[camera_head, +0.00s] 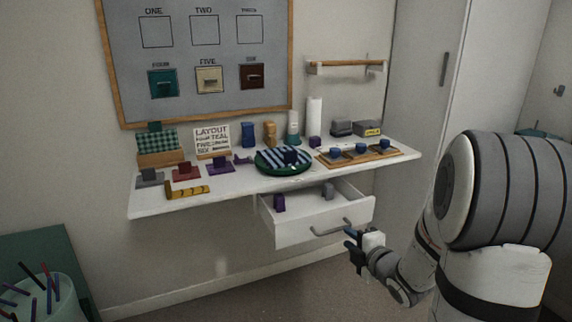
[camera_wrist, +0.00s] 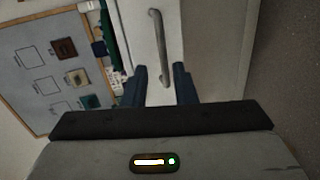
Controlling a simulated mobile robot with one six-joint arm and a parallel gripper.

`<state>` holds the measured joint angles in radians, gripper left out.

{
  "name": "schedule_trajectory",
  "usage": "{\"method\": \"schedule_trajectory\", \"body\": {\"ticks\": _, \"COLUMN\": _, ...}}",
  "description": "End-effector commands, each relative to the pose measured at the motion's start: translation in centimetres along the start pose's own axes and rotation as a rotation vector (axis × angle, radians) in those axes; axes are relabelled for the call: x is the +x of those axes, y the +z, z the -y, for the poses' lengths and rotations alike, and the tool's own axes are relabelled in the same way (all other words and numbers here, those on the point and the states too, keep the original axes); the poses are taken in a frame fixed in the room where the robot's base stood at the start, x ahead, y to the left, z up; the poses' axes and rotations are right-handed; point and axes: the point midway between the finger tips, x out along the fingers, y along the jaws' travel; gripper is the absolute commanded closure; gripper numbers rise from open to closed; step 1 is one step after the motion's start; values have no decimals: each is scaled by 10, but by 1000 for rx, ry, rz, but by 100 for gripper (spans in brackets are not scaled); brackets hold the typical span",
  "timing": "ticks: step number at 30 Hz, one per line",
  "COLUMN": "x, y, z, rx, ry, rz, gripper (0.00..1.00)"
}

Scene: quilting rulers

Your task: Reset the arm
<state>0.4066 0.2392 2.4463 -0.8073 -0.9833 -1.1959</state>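My gripper (camera_head: 352,240) is at the front of an open white drawer (camera_head: 290,235) under the shelf. In the wrist view my gripper (camera_wrist: 161,72) shows two dark blue fingers, spread apart with nothing held between them. The drawer's grey bar handle (camera_head: 330,231) is just beyond the fingers. In the wrist view the handle (camera_wrist: 157,40) runs upward from the gap between the fingertips. I cannot tell whether a finger touches it.
The white shelf (camera_head: 240,187) above carries blocks, a striped plate (camera_head: 284,160) and a wooden tray (camera_head: 358,155). The drawer holds purple (camera_head: 279,203) and grey (camera_head: 328,191) pieces. A tall grey cabinet (camera_head: 425,60) stands right. Floor below the drawer looks clear.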

Motion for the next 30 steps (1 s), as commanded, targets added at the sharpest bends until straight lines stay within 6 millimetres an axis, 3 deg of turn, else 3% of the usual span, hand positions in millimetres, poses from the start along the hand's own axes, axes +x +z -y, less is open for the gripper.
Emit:
{"method": "schedule_trajectory", "body": {"ticks": 1, "x": -6, "y": -1, "z": -24, "rx": 32, "ry": -26, "rz": 30, "gripper": 75}}
{"method": "schedule_trajectory", "body": {"ticks": 6, "x": -34, "y": 0, "z": -75, "rx": 264, "ry": -166, "rz": 215, "gripper": 75}}
{"method": "schedule_trajectory", "body": {"ticks": 13, "x": -98, "y": -18, "z": -130, "rx": 678, "ry": -325, "rz": 495, "gripper": 75}}
{"method": "schedule_trajectory", "body": {"ticks": 17, "x": -144, "y": -42, "z": -157, "rx": 931, "ry": -406, "rz": 646, "gripper": 75}}
{"method": "schedule_trajectory", "body": {"ticks": 24, "x": -231, "y": -106, "z": -195, "rx": 1347, "ry": -573, "rz": 891, "gripper": 75}}
{"method": "schedule_trajectory", "body": {"ticks": 30, "x": -274, "y": -142, "z": -207, "rx": 1516, "ry": -675, "rz": 1012, "gripper": 75}}
